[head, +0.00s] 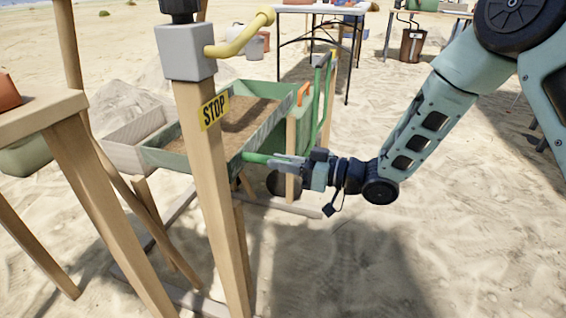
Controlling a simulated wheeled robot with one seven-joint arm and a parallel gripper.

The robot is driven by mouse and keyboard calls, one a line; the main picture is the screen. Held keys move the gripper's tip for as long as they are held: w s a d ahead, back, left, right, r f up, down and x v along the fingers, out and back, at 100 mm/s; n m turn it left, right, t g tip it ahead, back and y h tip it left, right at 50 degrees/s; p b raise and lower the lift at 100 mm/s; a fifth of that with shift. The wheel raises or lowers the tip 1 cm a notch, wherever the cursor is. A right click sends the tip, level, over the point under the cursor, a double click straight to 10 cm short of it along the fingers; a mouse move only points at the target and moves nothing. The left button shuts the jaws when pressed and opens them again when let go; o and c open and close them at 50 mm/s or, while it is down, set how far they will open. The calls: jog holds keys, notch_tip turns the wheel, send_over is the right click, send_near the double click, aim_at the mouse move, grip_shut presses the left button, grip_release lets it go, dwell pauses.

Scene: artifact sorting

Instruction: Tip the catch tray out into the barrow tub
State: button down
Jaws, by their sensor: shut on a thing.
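A green-walled tray (180,160) with brown sand in it, seemingly the catch tray, sits on a wooden stand left of centre and looks roughly level. My gripper (274,160) is at its near right side, shut on a green bar-like handle (254,158) that sticks out from the tray. The wooden post in front hides part of the tray. I cannot tell for sure which thing is the barrow tub. A rounded olive-green tub (28,158) shows in part at the left edge, behind the table legs.
A post with a STOP label (213,110) and a yellow lever (240,35) stands close in front of the tray. A grey wooden box (128,150) is left of the tray. A wooden table (35,115) fills the left. Open sand lies at the lower right.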

jog(key=shift+r, duration=0.1)
jog(key=w+d+r+m+p, duration=0.1)
jog(key=w+r+p, duration=0.3)
jog(key=r+p, duration=0.4)
jog(key=w+d+r+m+p, duration=0.2)
jog(key=w+r+m+p, duration=0.2)
jog(key=r+p, duration=0.5)
jog(key=w+d+r+m+p, duration=0.2)
jog(key=w+r+p, duration=0.3)
jog(key=r+p, duration=0.3)
jog(key=shift+r+m+p, duration=0.3)
jog(key=shift+p, duration=1.25)
jog(key=shift+w, duration=0.15)
jog(key=c, duration=1.4)
grip_release()
jog(key=shift+o, duration=0.5)
jog(key=shift+a+f, duration=0.1)
jog(key=p+v, duration=0.1)
jog(key=v, duration=1.6)
jog(key=shift+d+p, duration=0.2)
jog(key=shift+p, duration=0.15)
